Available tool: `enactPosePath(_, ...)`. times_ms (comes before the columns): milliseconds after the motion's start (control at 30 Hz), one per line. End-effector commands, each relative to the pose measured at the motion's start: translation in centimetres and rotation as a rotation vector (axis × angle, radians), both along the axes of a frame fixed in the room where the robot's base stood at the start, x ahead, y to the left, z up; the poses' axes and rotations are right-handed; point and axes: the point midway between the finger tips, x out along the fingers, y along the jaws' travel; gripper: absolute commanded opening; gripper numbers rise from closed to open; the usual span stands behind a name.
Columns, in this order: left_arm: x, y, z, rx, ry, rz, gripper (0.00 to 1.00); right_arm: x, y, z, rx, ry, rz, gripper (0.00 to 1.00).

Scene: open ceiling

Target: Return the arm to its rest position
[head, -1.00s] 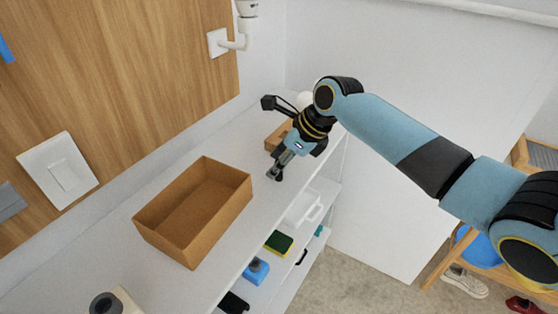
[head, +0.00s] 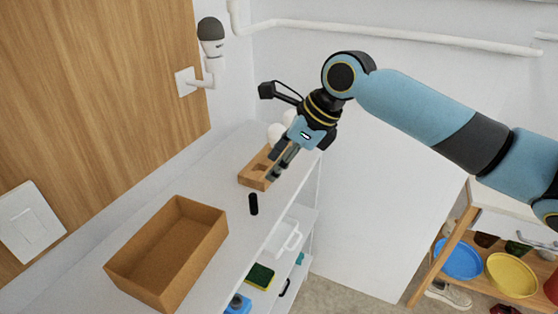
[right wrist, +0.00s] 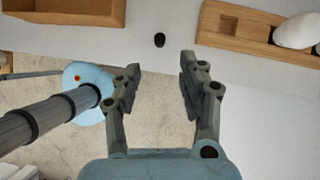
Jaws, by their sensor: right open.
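My right gripper (head: 276,168) is open and empty above the white shelf top (head: 237,160) in the head view, next to a wooden block with recesses (head: 253,180). In the right wrist view, its two fingers (right wrist: 160,78) stand apart with nothing between them. A small black cylinder (head: 253,204) stands on the shelf top, apart from the gripper. It also shows beyond the fingertips in the right wrist view (right wrist: 159,40). My left gripper is in neither current view.
An open brown box (head: 197,257) sits on the shelf top at the front left. White rounded objects (head: 278,132) are behind the wooden block. Lower shelves hold a sponge (head: 261,276) and a white handled item (head: 284,240). A wooden rack with plates (head: 459,258) stands at the right.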

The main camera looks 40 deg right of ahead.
Motion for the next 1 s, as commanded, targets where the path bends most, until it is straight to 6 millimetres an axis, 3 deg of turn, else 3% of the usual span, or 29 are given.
enactPosePath(667, 0.0, 0.0, 0.0, 0.000, 0.000, 0.000, 0.42, -0.6, 0.5, -0.3, -0.036, -0.012, 0.063, 0.41)
enactPosePath(767, 0.0, 0.0, 0.0, 0.000, 0.000, 0.000, 0.42, -2.0, 1.5, -1.2, -0.123, -0.044, 0.214, 0.41)
enactPosePath(1000, 0.0, 0.0, 0.0, 0.000, 0.000, 0.000, 0.42, -7.1, 4.5, -3.2, -0.454, -0.151, 0.800, 0.41)
